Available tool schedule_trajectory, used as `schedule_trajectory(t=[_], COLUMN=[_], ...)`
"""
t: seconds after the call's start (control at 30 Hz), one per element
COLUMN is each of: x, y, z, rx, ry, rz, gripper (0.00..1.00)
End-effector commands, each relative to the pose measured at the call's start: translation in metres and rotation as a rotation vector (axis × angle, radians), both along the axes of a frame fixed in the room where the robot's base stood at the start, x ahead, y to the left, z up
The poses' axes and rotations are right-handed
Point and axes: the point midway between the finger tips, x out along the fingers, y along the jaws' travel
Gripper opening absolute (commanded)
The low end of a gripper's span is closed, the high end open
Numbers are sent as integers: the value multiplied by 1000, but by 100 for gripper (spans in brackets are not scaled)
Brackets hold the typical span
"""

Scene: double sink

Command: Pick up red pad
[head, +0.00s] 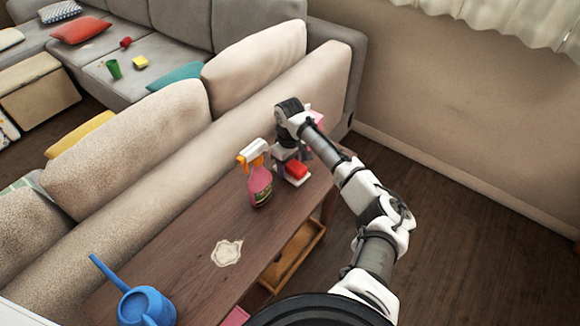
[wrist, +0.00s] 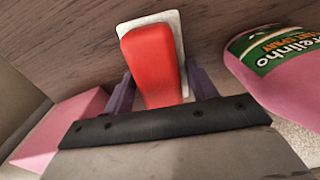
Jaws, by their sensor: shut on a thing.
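The red pad (head: 297,169) is a small red block at the far end of the wooden table. It lies on a small white dish (head: 299,182). In the wrist view the pad (wrist: 152,58) fills the middle, with the white dish (wrist: 178,45) behind it. My gripper (head: 288,160) points down at the pad. In the wrist view my gripper (wrist: 161,88) has one purple finger on each side of the pad, shut on it. Whether the pad touches the dish cannot be told.
A pink spray bottle (head: 259,184) stands just left of my gripper; it also shows in the wrist view (wrist: 270,70). A pink object (head: 316,118) is behind my arm. A doily (head: 227,252) and blue watering can (head: 143,306) are nearer. A sofa (head: 130,135) borders the table.

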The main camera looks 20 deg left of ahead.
Motion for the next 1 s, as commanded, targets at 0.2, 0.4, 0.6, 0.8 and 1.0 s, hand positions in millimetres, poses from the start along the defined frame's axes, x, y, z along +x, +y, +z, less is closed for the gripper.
schedule_trajectory(t=[0.2,0.4,0.6,0.8,1.0], x=[0,0,0,1,0], y=[1,1,1,0,0], z=[33,87,140,177,191], rx=[2,2,1,-1,-1], ry=[-3,-5,-4,-4,-2], rz=[2,1,3,1,0], gripper=[35,35,35,35,35])
